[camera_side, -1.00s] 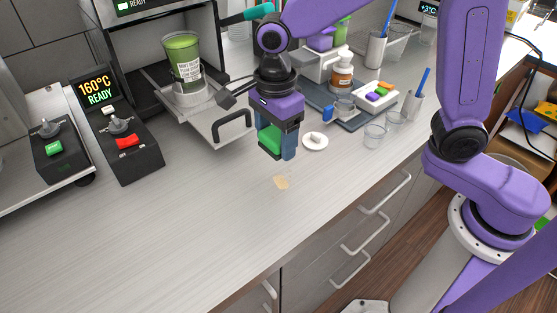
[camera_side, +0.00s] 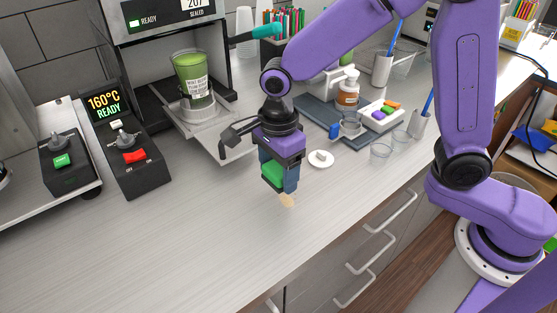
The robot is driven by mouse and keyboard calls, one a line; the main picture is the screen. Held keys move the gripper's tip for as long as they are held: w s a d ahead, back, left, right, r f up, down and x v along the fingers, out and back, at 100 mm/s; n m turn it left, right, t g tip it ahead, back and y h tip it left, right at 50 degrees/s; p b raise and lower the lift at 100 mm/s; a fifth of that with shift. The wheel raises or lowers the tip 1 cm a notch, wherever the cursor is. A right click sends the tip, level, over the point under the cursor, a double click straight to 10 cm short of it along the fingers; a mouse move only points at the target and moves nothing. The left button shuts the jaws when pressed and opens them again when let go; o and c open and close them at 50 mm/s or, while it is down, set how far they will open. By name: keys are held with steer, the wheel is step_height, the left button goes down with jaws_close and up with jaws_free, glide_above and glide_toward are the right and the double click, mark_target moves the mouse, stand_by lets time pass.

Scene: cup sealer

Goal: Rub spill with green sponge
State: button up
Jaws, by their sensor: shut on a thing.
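My gripper (camera_side: 280,182) is shut on the green sponge (camera_side: 272,173), which shows between its fingers, and points down at the counter. The spill is a small tan patch (camera_side: 287,200) on the counter, right by the fingertips and partly hidden behind them. I cannot tell whether the sponge touches the counter or the spill.
The cup sealer's tray (camera_side: 222,130) holds a green cup (camera_side: 191,78) behind my gripper. A white dish (camera_side: 320,159) sits close on the right, with clear cups (camera_side: 380,153) beyond. A control box (camera_side: 134,165) stands left. The front-left counter is clear.

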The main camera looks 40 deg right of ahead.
mark_target(293, 206)
steer(key=shift+f, duration=1.6)
steer(key=shift+s+f, duration=0.1)
steer(key=shift+f, duration=0.55)
steer(key=shift+s+r, duration=0.2)
steer(key=shift+s, duration=1.25)
steer(key=shift+c, duration=0.5)
steer(key=shift+s+f, duration=0.25)
steer(key=shift+s, duration=0.05)
steer(key=shift+s+r, duration=0.15)
steer(key=shift+s, duration=0.1)
steer(key=shift+w+r, duration=0.15)
steer(key=shift+w, duration=1.55)
steer(key=shift+w+f, duration=0.25)
steer(key=shift+w, duration=0.1)
steer(key=shift+d, duration=0.4)
steer(key=shift+s, duration=1.95)
steer(key=shift+f, duration=0.1)
steer(key=shift+w+r, duration=0.2)
steer(key=shift+w, duration=1.85)
steer(key=shift+s+r, duration=0.1)
steer(key=shift+r, duration=3.85)
